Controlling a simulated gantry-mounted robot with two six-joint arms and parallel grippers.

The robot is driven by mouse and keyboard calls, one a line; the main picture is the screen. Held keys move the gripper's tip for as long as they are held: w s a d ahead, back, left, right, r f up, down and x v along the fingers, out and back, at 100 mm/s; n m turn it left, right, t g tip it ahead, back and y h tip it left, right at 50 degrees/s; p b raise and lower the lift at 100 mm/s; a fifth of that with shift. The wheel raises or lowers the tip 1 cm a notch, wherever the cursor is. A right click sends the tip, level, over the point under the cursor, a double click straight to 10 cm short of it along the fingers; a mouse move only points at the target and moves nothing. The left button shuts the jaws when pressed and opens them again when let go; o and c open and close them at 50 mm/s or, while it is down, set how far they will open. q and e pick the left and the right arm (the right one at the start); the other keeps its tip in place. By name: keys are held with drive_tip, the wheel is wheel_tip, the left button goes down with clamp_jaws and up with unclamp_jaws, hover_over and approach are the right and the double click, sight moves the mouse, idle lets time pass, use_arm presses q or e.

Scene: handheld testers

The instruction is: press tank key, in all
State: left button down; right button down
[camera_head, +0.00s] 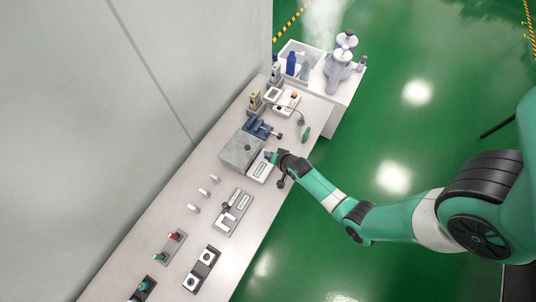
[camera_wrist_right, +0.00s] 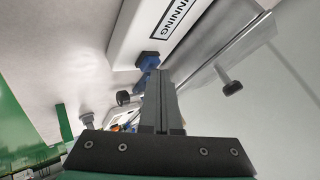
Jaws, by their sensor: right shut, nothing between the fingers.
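My right gripper (camera_head: 271,156) reaches in from the right over the bench, beside a grey box (camera_head: 240,149). Its tip is at the upper end of a white device (camera_head: 260,172). In the right wrist view my gripper fingers (camera_wrist_right: 158,78) are shut together with nothing between them. Past their tips is a blue fitting (camera_wrist_right: 149,60) under a white panel (camera_wrist_right: 160,28) lettered "NNING". I cannot make out which part is the tank key, nor whether the fingertips touch anything. My left gripper is not in view.
On the bench stand a blue fixture (camera_head: 260,129), a white unit with an orange button (camera_head: 286,101), a grey lever plate (camera_head: 233,213), and plates with a red knob (camera_head: 174,237) and white sockets (camera_head: 202,269). A wall runs along the left; open green floor lies right.

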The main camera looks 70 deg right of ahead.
idle(0.3)
drive_tip(key=shift+r+p, duration=0.85)
drive_tip(key=shift+p, duration=0.1)
wheel_tip(320, 180, up, 5)
drive_tip(key=p, duration=0.5)
drive_tip(key=shift+r, duration=0.1)
drive_tip(key=shift+a, duration=0.1)
